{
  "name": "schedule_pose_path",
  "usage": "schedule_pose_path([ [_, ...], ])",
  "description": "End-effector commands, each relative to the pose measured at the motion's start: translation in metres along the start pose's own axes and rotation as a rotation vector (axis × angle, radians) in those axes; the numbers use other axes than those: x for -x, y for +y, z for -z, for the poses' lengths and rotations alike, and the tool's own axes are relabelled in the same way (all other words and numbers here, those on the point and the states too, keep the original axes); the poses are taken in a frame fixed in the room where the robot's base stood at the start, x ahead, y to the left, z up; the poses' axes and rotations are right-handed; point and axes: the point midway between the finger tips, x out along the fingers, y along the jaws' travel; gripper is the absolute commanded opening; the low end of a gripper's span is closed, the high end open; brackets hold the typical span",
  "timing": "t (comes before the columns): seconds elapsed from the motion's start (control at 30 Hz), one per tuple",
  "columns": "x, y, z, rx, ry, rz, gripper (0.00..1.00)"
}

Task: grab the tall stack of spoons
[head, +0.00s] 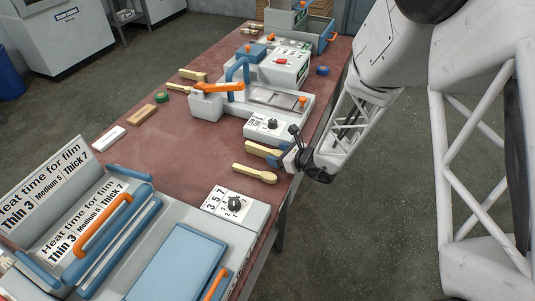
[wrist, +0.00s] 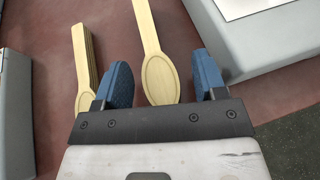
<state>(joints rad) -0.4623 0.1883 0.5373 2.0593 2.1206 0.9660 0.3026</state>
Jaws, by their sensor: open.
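A stack of wooden spoons (head: 262,150) lies on the red table, beside the dial end of the middle machine. In the wrist view this stack (wrist: 161,76) runs between my fingers, its bowl end towards me. It looks nearer the camera, so taller, than a second stack (head: 255,173) closer to the front machine. That second stack (wrist: 83,65) lies outside my left finger, which partly hides its bowl. My gripper (head: 279,154) is open at the table's right edge, with its blue fingers (wrist: 159,62) on either side of the first stack. Contact cannot be seen.
The middle sealing machine (head: 268,125) stands close beyond my gripper; its grey body (wrist: 245,45) is right of my right finger. The front machine's dial box (head: 236,207) is nearer. More spoons (head: 192,75) lie at the table's far left. The table (head: 175,150) between the machines is mostly clear.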

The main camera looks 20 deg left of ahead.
Motion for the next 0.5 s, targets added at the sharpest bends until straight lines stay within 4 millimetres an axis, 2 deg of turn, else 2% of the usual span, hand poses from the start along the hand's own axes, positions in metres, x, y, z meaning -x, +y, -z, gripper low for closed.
schedule_pose_path([
  [0.1,0.0,0.0,0.0,0.0,0.0,0.0,0.65],
  [0.13,0.0,0.0,0.0,0.0,0.0,0.0,0.62],
  [0.4,0.0001,0.0,-0.0001,0.0,0.0,0.0,0.2],
  [0.47,0.0001,0.0,-0.0001,0.0,0.0,0.0,0.11],
  [0.5,0.0001,0.0,-0.0002,0.0,0.0,0.0,0.1],
])
